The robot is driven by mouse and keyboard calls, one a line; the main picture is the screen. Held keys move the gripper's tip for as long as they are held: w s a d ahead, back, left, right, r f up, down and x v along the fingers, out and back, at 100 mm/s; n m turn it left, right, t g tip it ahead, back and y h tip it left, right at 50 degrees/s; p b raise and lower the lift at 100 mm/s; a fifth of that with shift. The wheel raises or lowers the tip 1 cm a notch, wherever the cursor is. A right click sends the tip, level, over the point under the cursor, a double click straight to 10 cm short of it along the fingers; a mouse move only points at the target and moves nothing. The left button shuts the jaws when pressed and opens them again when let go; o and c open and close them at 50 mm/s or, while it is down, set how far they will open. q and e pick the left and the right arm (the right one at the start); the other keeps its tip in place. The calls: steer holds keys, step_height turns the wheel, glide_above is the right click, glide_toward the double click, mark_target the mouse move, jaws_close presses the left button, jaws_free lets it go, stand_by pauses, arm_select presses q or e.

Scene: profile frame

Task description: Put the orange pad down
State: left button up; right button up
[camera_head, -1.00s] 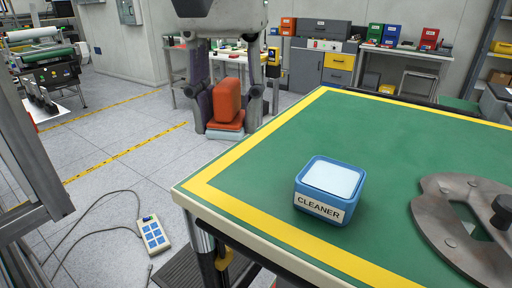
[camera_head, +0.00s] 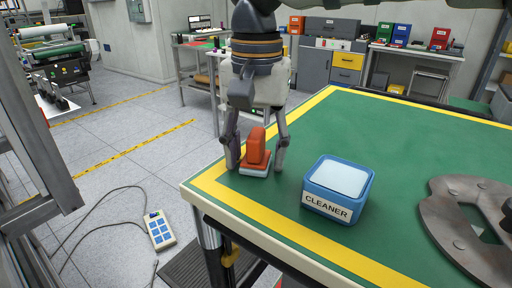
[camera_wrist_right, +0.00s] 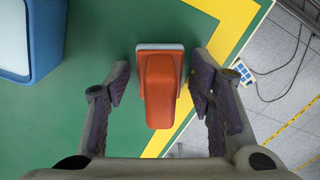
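The orange pad (camera_head: 257,150), an orange block with a handle and a pale base, rests upright on the green table near its left corner. It also shows in the right wrist view (camera_wrist_right: 161,88). My right gripper (camera_head: 257,168) is above and around it, one finger on each side. In the right wrist view, the gripper (camera_wrist_right: 160,82) is open, with a gap between each finger and the pad. My left gripper is in neither view.
A blue tub labelled CLEANER (camera_head: 338,190) stands just right of the pad. A grey metal part (camera_head: 462,225) lies farther right. The green table (camera_head: 400,135) has a yellow border and free room behind the tub. A wired control box (camera_head: 159,230) lies on the floor.

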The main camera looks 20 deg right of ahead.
mark_target(256, 133)
step_height(256, 133, up, 12)
steer(key=shift+f+b, duration=0.1)
steer(key=shift+b, duration=0.25)
steer(key=shift+r, duration=0.3)
